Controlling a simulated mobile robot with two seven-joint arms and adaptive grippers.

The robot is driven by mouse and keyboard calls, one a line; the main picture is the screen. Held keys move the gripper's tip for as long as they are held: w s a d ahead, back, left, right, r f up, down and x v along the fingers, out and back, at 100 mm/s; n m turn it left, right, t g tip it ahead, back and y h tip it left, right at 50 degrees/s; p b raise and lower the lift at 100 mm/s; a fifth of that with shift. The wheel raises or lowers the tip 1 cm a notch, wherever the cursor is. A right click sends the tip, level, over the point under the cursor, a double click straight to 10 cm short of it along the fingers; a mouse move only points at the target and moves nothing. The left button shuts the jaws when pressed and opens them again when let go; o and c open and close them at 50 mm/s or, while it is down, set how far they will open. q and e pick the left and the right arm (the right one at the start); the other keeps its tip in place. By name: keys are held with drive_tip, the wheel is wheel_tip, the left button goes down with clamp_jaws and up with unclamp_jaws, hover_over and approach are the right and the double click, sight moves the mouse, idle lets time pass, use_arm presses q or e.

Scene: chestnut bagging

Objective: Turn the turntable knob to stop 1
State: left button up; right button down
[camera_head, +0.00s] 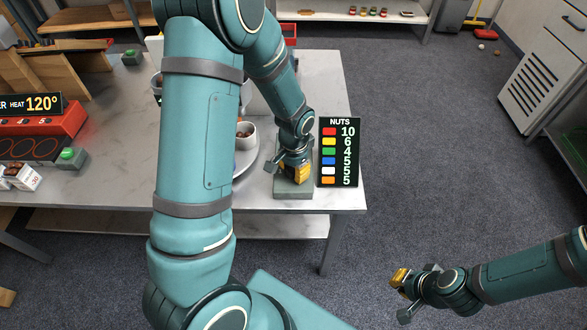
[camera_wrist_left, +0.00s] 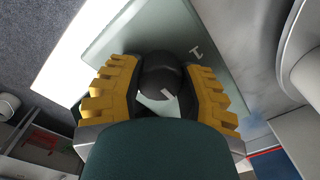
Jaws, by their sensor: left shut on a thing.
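The knob (camera_wrist_left: 160,76) is dark and round, with a pale mark on it. The base also shows in the head view (camera_head: 293,192) near the table's right front corner. My left gripper (camera_head: 300,172) is over this base, its yellow fingers shut on the knob from both sides. The knob is hidden in the head view. The turntable's pale rim (camera_head: 246,166) shows partly behind my left arm. My right gripper (camera_head: 400,279) hangs off the table at lower right; its finger gap is unclear.
A black NUTS sign (camera_head: 339,152) stands close to the right of the base. A bowl (camera_head: 246,134) sits beside my left arm. A red heater (camera_head: 38,135), a green button (camera_head: 68,154) and small cartons (camera_head: 20,176) are at left. The floor at right is mostly clear.

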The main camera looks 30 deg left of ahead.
use_arm(q)
drive_tip(key=n, duration=0.2)
drive_tip(key=shift+n, duration=0.4)
drive_tip(key=n+p, duration=0.1)
drive_tip(key=n, duration=0.2)
drive_tip(key=shift+n, duration=0.4)
drive_tip(key=n+p, duration=0.2)
drive_tip(key=n, duration=0.3)
drive_tip(key=shift+n+p, duration=0.35)
drive_tip(key=shift+n, duration=0.05)
drive_tip(key=shift+n+p, duration=0.5)
drive_tip(key=shift+n, duration=0.7)
drive_tip(key=o, duration=1.2)
drive_tip(key=shift+o, duration=0.2)
